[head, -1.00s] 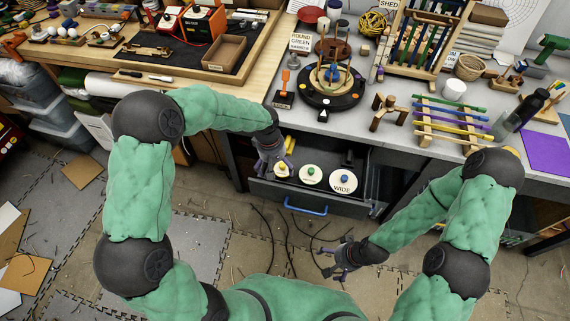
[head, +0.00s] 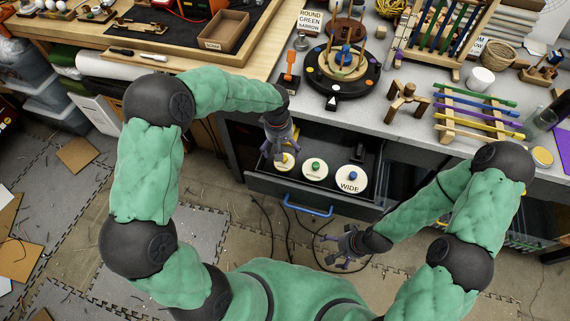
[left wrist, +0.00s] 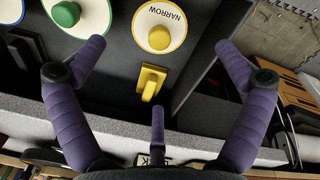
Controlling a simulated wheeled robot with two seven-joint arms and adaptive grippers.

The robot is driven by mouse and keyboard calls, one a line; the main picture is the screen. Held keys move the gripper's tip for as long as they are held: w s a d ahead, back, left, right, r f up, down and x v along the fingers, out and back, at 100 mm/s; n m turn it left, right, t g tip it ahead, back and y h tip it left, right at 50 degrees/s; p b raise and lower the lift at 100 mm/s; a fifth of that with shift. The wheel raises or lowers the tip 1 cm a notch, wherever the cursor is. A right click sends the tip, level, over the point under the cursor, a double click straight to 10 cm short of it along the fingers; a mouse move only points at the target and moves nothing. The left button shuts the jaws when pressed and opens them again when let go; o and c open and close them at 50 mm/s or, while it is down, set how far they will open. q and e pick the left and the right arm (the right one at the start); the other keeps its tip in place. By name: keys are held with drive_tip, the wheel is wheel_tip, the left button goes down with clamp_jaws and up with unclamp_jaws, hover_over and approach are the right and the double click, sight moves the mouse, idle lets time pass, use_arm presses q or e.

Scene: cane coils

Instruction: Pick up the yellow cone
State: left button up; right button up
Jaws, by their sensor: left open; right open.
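An open drawer (head: 262,186) holds round white discs with coloured knobs. The disc labelled NARROW has a yellow knob (left wrist: 159,38) and also shows in the head view (head: 284,162). A small yellow upright piece (left wrist: 151,82) stands beside it on the drawer floor. I cannot tell which of these is the yellow cone; no clear cone shape shows. My left gripper (head: 279,152) is open above the drawer's left end. Its spread fingers (left wrist: 160,75) lie either side of the yellow piece in the left wrist view, empty. My right gripper (head: 340,250) is open and empty, low in front of the drawer.
A green-knobbed disc (head: 314,169) and a blue-knobbed WIDE disc (head: 350,179) lie to the right in the drawer. The blue drawer handle (head: 307,206) sticks out in front. The grey worktop (head: 400,140) overhangs the drawer's back and carries a round jig (head: 343,78).

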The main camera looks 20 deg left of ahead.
sight(284, 163)
use_arm(q)
wheel_tip(284, 163, down, 4)
drive_tip(key=shift+w+d+r+b, duration=0.1)
drive_tip(key=shift+r+b, duration=0.05)
drive_tip(key=shift+b, duration=0.35)
drive_tip(key=f+b, duration=0.2)
drive_tip(key=f, duration=0.2)
drive_tip(key=shift+d+f, duration=0.15)
drive_tip(key=shift+d, duration=0.05)
drive_tip(key=shift+f+b, duration=0.3)
drive_tip(key=shift+f, duration=0.15)
drive_tip(key=shift+r, duration=0.1)
drive_tip(key=shift+c, duration=0.3)
drive_tip(key=c, duration=1.4)
